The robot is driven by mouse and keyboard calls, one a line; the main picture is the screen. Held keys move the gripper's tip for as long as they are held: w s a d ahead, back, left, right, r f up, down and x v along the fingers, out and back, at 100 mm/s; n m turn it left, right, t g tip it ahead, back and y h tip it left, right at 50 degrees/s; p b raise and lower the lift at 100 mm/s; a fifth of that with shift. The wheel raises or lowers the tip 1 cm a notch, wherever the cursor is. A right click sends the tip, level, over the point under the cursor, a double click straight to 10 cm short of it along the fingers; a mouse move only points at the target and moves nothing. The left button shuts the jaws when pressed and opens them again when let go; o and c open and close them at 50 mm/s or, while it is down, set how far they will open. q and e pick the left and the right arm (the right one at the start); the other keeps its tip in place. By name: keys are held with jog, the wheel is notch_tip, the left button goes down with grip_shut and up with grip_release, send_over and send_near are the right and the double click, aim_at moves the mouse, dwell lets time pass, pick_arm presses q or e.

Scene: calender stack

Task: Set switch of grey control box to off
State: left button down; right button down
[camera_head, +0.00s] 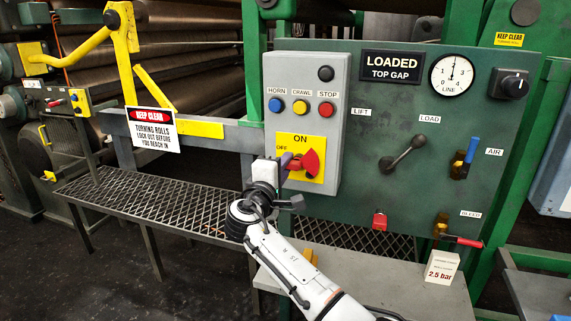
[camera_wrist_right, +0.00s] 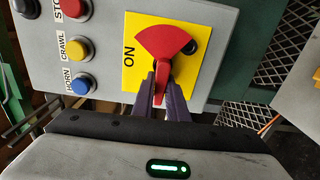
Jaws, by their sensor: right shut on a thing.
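The grey control box (camera_head: 333,90) is mounted on the green panel. Its red rotary switch (camera_head: 312,162) sits on a yellow plate (camera_head: 319,142), with ON printed at the top and OFF at the left. The switch also shows in the right wrist view (camera_wrist_right: 165,42), in front of my fingers. Its narrow handle points left, toward the OFF side. My right gripper (camera_head: 288,162) reaches in from below left. Its purple fingers (camera_wrist_right: 160,85) are shut on the handle, one on each side. The fingers hide part of the plate in the wrist view. My left gripper is out of view.
Blue, yellow and red buttons (camera_head: 300,107) sit above the switch, with a black knob (camera_head: 325,73) higher up. A lever (camera_head: 402,153) stands to the right on the green panel (camera_head: 365,205). A mesh step (camera_head: 160,198) lies below left.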

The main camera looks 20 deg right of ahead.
jog(key=shift+f, duration=0.15)
jog(key=c, duration=1.7)
grip_release()
jog(key=shift+c, duration=0.2)
jog(key=b+v, duration=0.1)
jog(key=v, duration=0.9)
jog(key=shift+s+a, duration=0.15)
jog(key=shift+s, duration=0.05)
